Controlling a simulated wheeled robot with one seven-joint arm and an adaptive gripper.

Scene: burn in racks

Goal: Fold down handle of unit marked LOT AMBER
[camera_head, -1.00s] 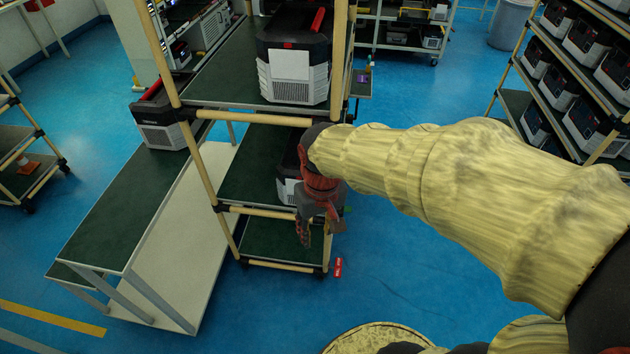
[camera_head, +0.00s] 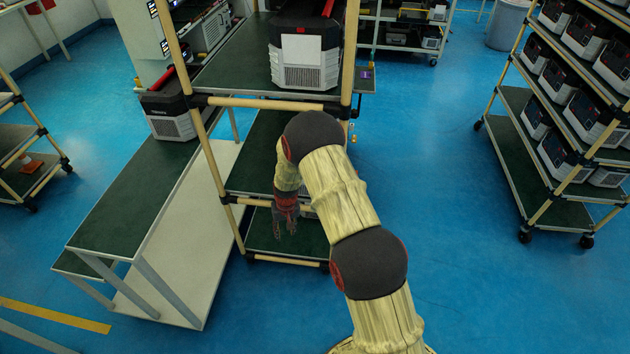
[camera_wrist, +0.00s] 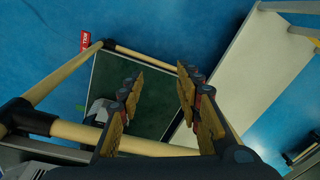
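In the head view, a grey-and-white unit with a red handle (camera_head: 304,55) stands on the rack's upper shelf. A similar unit with a red handle (camera_head: 170,112) stands on the left bench. A third unit on the lower shelf is mostly hidden behind my arm; its pale casing partly shows in the wrist view (camera_wrist: 97,110), beside the left finger. I cannot read LOT AMBER on any unit. My gripper (camera_head: 285,218) hangs at the rack's front by the lower shelves. In the wrist view my gripper (camera_wrist: 159,78) has its fingers apart with nothing between them.
The rack's tan poles and crossbar (camera_wrist: 85,133) run close to my gripper. A white lower board (camera_head: 190,235) lies under the left bench. A red tag (camera_wrist: 85,41) is on the blue floor. Another rack full of units (camera_head: 560,110) stands right; floor between is clear.

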